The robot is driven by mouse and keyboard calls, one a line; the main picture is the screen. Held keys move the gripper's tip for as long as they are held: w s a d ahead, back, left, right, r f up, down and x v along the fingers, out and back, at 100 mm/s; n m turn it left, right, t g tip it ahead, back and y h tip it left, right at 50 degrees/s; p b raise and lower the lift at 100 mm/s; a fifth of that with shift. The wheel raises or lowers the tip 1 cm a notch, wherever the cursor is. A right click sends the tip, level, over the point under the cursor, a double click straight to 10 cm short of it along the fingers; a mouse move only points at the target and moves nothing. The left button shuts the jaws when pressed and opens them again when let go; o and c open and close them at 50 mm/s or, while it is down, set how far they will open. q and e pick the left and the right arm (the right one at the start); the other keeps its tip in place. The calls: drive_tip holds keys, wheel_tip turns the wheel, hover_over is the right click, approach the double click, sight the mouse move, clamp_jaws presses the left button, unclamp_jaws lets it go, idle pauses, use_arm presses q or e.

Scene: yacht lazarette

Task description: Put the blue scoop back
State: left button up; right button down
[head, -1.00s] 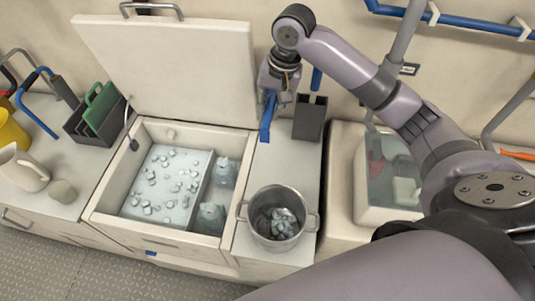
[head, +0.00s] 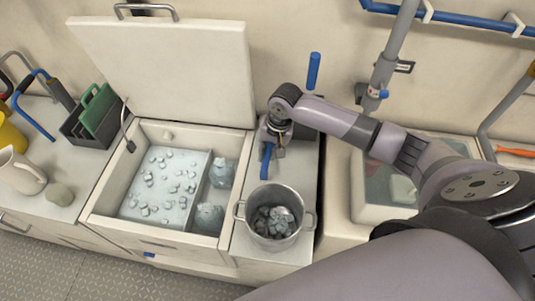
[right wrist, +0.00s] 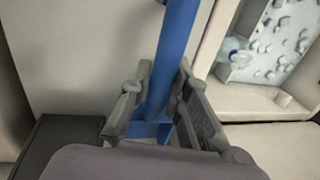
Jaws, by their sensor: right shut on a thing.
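My right gripper (head: 269,142) is shut on the blue scoop (head: 266,162), which hangs down from the fingers over the counter, behind the pot. In the right wrist view the blue handle (right wrist: 178,50) runs between the two fingers (right wrist: 155,112). A dark box-like holder (head: 304,132) stands just right of the gripper, mostly hidden behind my arm. Its dark edge (right wrist: 60,140) seems to show at the lower left in the right wrist view. The scoop is outside the holder. My left gripper is not in view.
A steel pot (head: 275,232) with ice stands in front of the scoop. The open ice chest (head: 100,200) is to the left, its lid (head: 170,75) raised. A blue upright bar (head: 314,70) shows above my arm.

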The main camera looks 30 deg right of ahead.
drive_tip(key=shift+f, duration=0.65)
drive_tip(key=shift+f, duration=0.15)
drive_tip(key=c, duration=1.5)
unclamp_jaws()
drive_tip(key=r, duration=0.4)
drive_tip(key=s+d+r, duration=0.1)
drive_tip(key=r, duration=0.7)
drive_tip(key=shift+s+d, duration=0.25)
drive_tip(key=shift+d, duration=0.15)
